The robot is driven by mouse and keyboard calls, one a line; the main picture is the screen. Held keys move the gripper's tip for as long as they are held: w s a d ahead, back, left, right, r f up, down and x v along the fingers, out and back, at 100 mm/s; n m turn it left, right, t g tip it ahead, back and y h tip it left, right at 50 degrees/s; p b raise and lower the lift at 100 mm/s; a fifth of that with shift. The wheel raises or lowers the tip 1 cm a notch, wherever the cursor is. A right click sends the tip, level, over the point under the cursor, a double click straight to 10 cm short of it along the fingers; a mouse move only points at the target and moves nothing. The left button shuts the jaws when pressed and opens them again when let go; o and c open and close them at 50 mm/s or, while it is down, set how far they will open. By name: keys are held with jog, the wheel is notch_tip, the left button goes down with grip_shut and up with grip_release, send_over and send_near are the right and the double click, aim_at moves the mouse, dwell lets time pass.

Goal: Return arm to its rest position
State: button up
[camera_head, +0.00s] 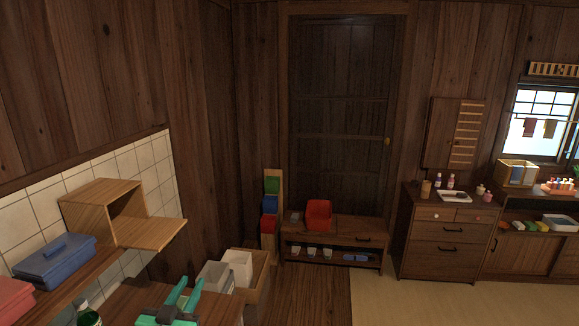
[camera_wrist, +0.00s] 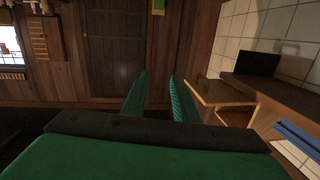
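My gripper (camera_head: 189,285) shows at the bottom of the head view, with two green fingers pointing up and away from me. It is near the wooden counter at the lower left. In the wrist view my gripper (camera_wrist: 159,76) has its two fingers apart, with a clear gap between them. Nothing is held between the fingers. Most of my arm is out of view in the head camera.
A blue box (camera_head: 55,260) and an open wooden box (camera_head: 105,207) stand on the left shelf by the tiled wall. White bins (camera_head: 237,266) stand just beyond my gripper. A low bench (camera_head: 345,230) holds a red bin (camera_head: 318,214). Open floor (camera_head: 420,303) lies to the right.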

jog(key=s+d+f+n+g+y, duration=0.1)
jog(key=s+d+f+n, duration=0.1)
jog(key=s+d+f, duration=0.75)
jog(key=s+d+f+n+g+y, duration=0.15)
jog(key=s+d+f, duration=0.45)
jog(key=s+f, duration=0.6)
jog(key=s+d+m+h, duration=0.1)
jog(key=s+d, duration=0.4)
jog(key=s, duration=0.7)
jog(key=s+d+r+m+h, duration=0.1)
jog(key=s+d, duration=0.4)
jog(key=s, duration=0.8)
jog(key=shift+d, duration=0.3)
jog(key=shift+s+r+t, duration=0.1)
jog(key=shift+s+t, duration=0.1)
jog(key=shift+t, duration=0.05)
